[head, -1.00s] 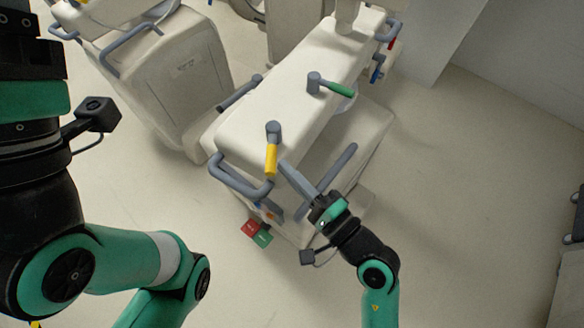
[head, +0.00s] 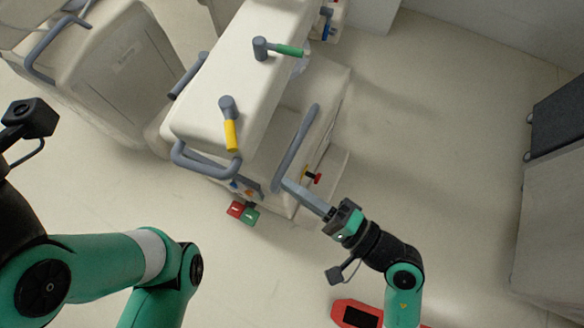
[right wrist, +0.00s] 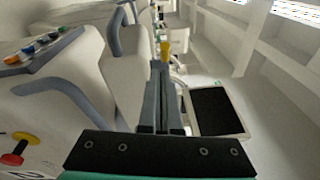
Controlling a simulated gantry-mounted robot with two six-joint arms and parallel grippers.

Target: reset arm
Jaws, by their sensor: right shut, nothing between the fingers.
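My right gripper (head: 286,184) is shut and empty. In the head view its long grey fingers point up and left, and the tips appear close to the front end of the white covered cart (head: 205,120); I cannot tell whether they touch it. The right wrist view shows the two fingers (right wrist: 160,75) together. A yellow-handled lever (head: 231,133) and a green-handled lever (head: 280,48) stand on the cart's top. My left arm fills the lower left of the head view, but its gripper is out of frame.
A grey rail (head: 297,150) runs along the cart's side, with a red knob (head: 317,179) below it. Red and green pedals (head: 243,212) sit low at the cart's front. A second covered cart (head: 110,75) stands left. Floor to the right is clear, up to a grey cabinet (head: 550,200).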

